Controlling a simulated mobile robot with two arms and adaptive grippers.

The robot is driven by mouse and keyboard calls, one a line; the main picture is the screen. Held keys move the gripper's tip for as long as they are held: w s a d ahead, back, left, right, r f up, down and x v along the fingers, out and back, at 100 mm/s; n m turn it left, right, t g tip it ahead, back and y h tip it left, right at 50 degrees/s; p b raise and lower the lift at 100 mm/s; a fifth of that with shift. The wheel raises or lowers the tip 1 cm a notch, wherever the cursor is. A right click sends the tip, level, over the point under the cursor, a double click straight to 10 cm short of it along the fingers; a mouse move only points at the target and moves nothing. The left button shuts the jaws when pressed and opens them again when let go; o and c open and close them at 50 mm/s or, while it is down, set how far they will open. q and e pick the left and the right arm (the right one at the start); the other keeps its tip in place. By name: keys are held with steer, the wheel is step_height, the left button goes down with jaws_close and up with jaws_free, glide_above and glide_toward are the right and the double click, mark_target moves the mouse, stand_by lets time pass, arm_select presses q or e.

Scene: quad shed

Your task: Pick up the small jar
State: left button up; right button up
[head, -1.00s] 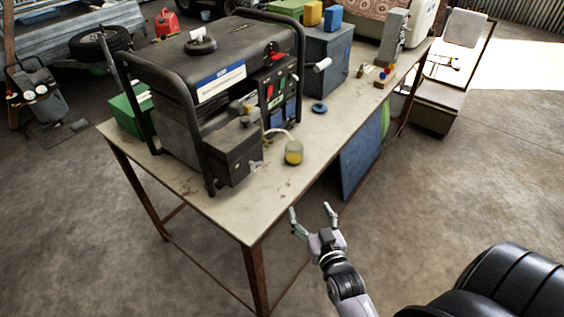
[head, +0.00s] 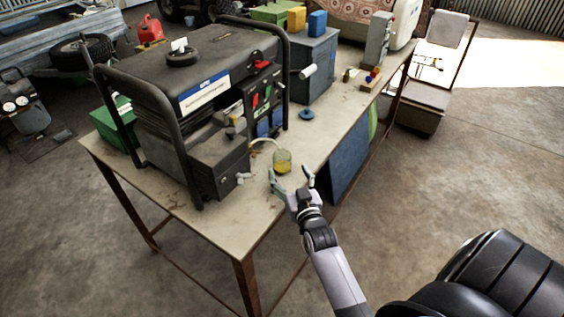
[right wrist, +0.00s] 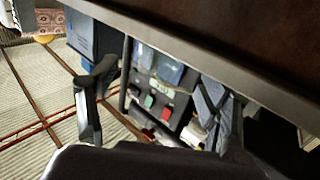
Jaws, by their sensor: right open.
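The small jar (head: 282,163) is clear glass with yellow liquid in its lower part. It stands upright on the workbench (head: 225,222) near its right edge, beside the generator. A pale curved tube (head: 264,141) runs from the generator side to the jar's rim. My right gripper (head: 290,173) is open and empty, with its two fingertips spread just in front of the jar, by the bench edge. In the right wrist view the open fingers (right wrist: 160,105) show with nothing held, and I cannot make out the jar. My left gripper is not in view.
The black generator (head: 200,95) with its tubular frame fills the bench left of the jar. A small pale fitting (head: 243,178) lies near the jar, and a blue round knob (head: 307,114) lies behind it. A blue panel (head: 349,160) leans under the bench.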

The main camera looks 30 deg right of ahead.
mark_target(280, 153)
steer(key=shift+x, duration=1.15)
steer(key=p+x, duration=0.1)
steer(key=x, duration=0.4)
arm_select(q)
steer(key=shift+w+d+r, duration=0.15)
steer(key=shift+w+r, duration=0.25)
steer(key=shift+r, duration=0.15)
arm_select(e)
steer(key=shift+r, duration=0.1)
steer(key=c, duration=1.4)
steer(key=shift+c, duration=0.2)
